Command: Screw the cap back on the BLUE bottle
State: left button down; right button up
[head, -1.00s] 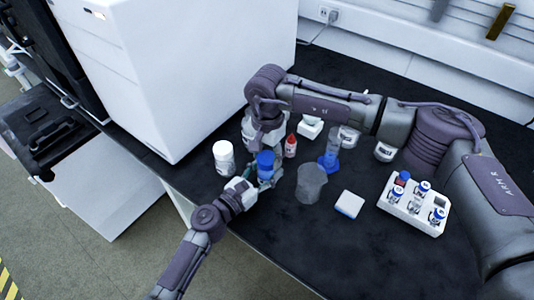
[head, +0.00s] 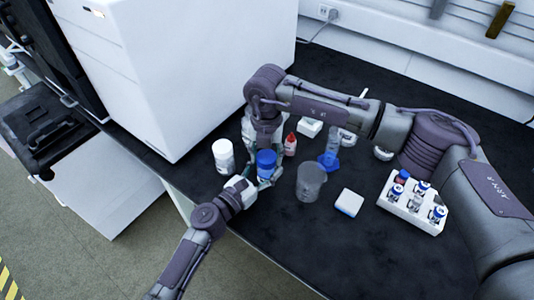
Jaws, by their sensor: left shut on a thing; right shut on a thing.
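The blue bottle (head: 264,171) stands near the bench's front edge, mostly hidden between my two grippers. The blue cap (head: 266,157) shows at its top; I cannot tell whether it is seated or how far it is threaded. My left gripper (head: 261,181) comes in low from the front left and is shut on the bottle's body. My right gripper (head: 265,150) reaches down from behind and above, its fingers shut around the cap.
A white-capped bottle (head: 223,157) stands close on the left. A red-tipped bottle (head: 290,145), a blue-based cylinder (head: 329,160) and a clear beaker (head: 311,183) stand to the right. Further right are a small white-and-blue box (head: 348,203) and a vial rack (head: 390,211).

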jog(key=m, duration=0.8)
jog(key=shift+w+a, duration=0.1)
jog(key=m, duration=0.9)
jog(key=shift+m, duration=0.3)
jog(key=o, duration=1)
notch_tip(320, 180, up, 12)
